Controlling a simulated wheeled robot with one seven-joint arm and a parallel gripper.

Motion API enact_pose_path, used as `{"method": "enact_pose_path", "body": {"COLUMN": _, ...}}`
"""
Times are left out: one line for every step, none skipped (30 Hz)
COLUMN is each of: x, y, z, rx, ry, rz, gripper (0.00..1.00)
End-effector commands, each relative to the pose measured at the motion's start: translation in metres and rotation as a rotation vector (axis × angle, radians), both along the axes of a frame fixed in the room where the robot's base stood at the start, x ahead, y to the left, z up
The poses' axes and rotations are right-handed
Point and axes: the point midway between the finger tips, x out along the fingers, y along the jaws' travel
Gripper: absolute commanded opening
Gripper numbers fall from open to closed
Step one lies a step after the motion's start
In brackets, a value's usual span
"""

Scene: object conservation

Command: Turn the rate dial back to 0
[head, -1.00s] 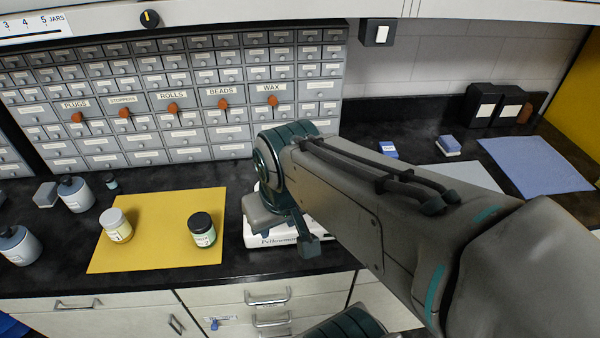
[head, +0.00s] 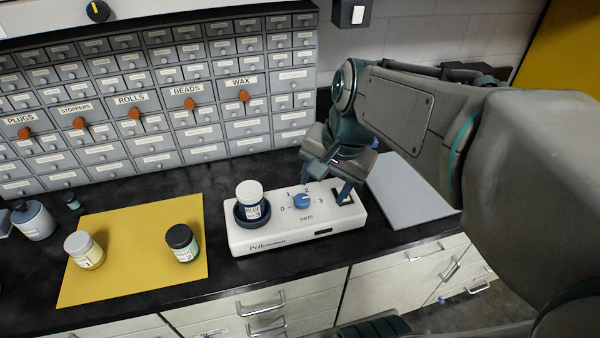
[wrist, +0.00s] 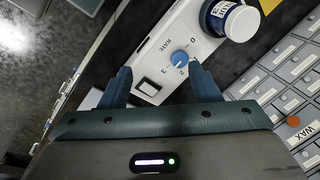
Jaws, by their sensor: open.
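The rate dial (head: 303,202) is a round blue knob on a white device (head: 270,236), with 0, 1, 2 and 3 printed around it. Its white mark appears to point near 2, though it is small. In the wrist view the dial (wrist: 180,58) lies just beyond my fingertips. My gripper (head: 329,184) is open and empty over the device's right end, right of the dial. The wrist view shows my gripper's two spread fingers (wrist: 163,78), with a black rocker switch (wrist: 150,87) near the left one. I cannot tell whether a finger touches the device.
A white-lidded jar (head: 252,203) sits in a dark round holder on the device's left end. Two jars stand on a yellow mat (head: 140,270) at left. A grey mat (head: 412,192) lies to the right. Drawers with orange-marked handles (head: 190,103) line the back.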

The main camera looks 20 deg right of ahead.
Motion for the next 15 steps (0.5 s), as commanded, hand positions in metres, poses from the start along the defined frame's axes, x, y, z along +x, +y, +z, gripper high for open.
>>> {"method": "enact_pose_path", "body": {"x": 0.013, "y": -0.007, "z": -0.009, "rx": 0.058, "ry": 0.042, "rz": -0.149, "gripper": 0.56}}
{"method": "enact_pose_path", "body": {"x": 0.020, "y": -0.010, "z": -0.009, "rx": 0.092, "ry": 0.067, "rz": -0.239, "gripper": 0.56}}
{"method": "enact_pose_path", "body": {"x": 0.029, "y": -0.015, "z": -0.010, "rx": 0.135, "ry": 0.102, "rz": -0.354, "gripper": 0.56}}
{"method": "enact_pose_path", "body": {"x": 0.035, "y": -0.018, "z": -0.010, "rx": 0.166, "ry": 0.128, "rz": -0.438, "gripper": 0.56}}
{"method": "enact_pose_path", "body": {"x": 0.041, "y": -0.021, "z": -0.011, "rx": 0.195, "ry": 0.151, "rz": -0.518, "gripper": 0.56}}
{"method": "enact_pose_path", "body": {"x": 0.048, "y": -0.026, "z": -0.012, "rx": 0.229, "ry": 0.184, "rz": -0.618, "gripper": 0.56}}
{"method": "enact_pose_path", "body": {"x": 0.054, "y": -0.029, "z": -0.012, "rx": 0.253, "ry": 0.207, "rz": -0.686, "gripper": 0.56}}
{"method": "enact_pose_path", "body": {"x": 0.058, "y": -0.032, "z": -0.013, "rx": 0.274, "ry": 0.229, "rz": -0.748, "gripper": 0.56}}
{"method": "enact_pose_path", "body": {"x": 0.064, "y": -0.036, "z": -0.013, "rx": 0.299, "ry": 0.253, "rz": -0.824, "gripper": 0.56}}
{"method": "enact_pose_path", "body": {"x": 0.068, "y": -0.038, "z": -0.013, "rx": 0.315, "ry": 0.273, "rz": -0.872, "gripper": 0.56}}
{"method": "enact_pose_path", "body": {"x": 0.071, "y": -0.040, "z": -0.013, "rx": 0.329, "ry": 0.287, "rz": -0.915, "gripper": 0.56}}
{"method": "enact_pose_path", "body": {"x": 0.075, "y": -0.042, "z": -0.013, "rx": 0.344, "ry": 0.307, "rz": -0.964, "gripper": 0.56}}
{"method": "enact_pose_path", "body": {"x": 0.077, "y": -0.044, "z": -0.013, "rx": 0.353, "ry": 0.318, "rz": -0.993, "gripper": 0.56}}
{"method": "enact_pose_path", "body": {"x": 0.079, "y": -0.045, "z": -0.013, "rx": 0.361, "ry": 0.327, "rz": -1.018, "gripper": 0.56}}
{"method": "enact_pose_path", "body": {"x": 0.081, "y": -0.046, "z": -0.013, "rx": 0.369, "ry": 0.336, "rz": -1.045, "gripper": 0.56}}
